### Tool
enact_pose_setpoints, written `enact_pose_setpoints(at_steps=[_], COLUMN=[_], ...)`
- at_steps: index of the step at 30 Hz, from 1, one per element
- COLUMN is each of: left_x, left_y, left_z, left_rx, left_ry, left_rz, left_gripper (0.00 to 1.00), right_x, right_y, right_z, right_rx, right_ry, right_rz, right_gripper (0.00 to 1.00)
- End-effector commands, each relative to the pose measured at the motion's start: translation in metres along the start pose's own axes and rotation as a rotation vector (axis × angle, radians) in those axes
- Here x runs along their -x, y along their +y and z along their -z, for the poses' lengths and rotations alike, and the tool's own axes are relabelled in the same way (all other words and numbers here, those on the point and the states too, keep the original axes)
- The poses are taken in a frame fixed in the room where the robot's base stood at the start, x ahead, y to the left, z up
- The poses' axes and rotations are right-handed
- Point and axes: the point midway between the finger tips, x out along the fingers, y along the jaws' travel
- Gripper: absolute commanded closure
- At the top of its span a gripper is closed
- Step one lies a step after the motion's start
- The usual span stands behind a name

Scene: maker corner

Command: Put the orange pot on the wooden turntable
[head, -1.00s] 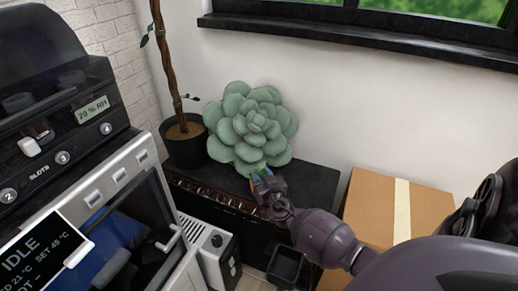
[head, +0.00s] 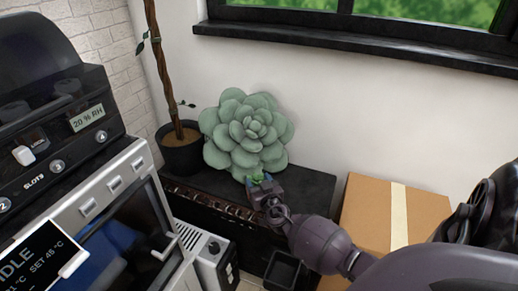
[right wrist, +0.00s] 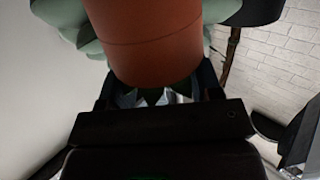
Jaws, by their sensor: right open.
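The orange pot (right wrist: 150,45) fills the upper middle of the right wrist view, with thick grey-green leaves beside it. In the head view the big green succulent (head: 248,133) sits at the back of a black chest, and its pot is hidden. My right gripper (head: 260,184) is open at the succulent's lower front edge. In the right wrist view its fingers (right wrist: 158,92) show on either side of the pot's near end; I cannot tell whether they touch it. The wooden turntable and my left gripper are not in view.
The black chest top (head: 312,190) has free room to the right of the succulent. A black pot (head: 181,156) with a twisted trunk stands to its left. A cardboard box (head: 370,215) is at right, and a machine (head: 110,205) stands at left.

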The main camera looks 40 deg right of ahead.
Motion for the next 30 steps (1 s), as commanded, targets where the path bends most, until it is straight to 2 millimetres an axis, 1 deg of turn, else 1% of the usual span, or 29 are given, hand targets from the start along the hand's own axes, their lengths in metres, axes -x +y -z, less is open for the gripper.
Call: enact_pose_setpoints(at_steps=[5, 9, 12, 16, 21, 27, 30], left_x=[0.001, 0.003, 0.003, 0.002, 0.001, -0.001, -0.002], left_y=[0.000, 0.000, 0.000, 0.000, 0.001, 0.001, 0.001], left_z=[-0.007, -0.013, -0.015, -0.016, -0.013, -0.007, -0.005], left_rx=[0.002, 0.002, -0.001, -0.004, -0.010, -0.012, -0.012], left_ry=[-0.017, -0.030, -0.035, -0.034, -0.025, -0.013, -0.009], left_rz=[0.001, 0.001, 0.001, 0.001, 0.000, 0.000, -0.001], left_gripper=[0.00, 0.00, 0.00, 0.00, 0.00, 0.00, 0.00], right_x=[0.030, 0.058, 0.077, 0.098, 0.114, 0.120, 0.126], right_y=[0.000, 0.000, 0.000, 0.000, 0.000, 0.000, 0.001], right_z=[0.000, -0.001, -0.001, -0.001, 0.000, 0.002, -0.002], right_rx=[-0.001, -0.002, 0.000, -0.001, 0.000, 0.000, 0.007], right_ry=[0.000, -0.001, -0.002, 0.000, 0.001, 0.002, -0.015], right_rz=[0.000, 0.000, 0.000, -0.001, -0.001, 0.000, -0.002], right_gripper=[0.41, 0.41, 0.41, 0.41, 0.41, 0.41, 0.41])
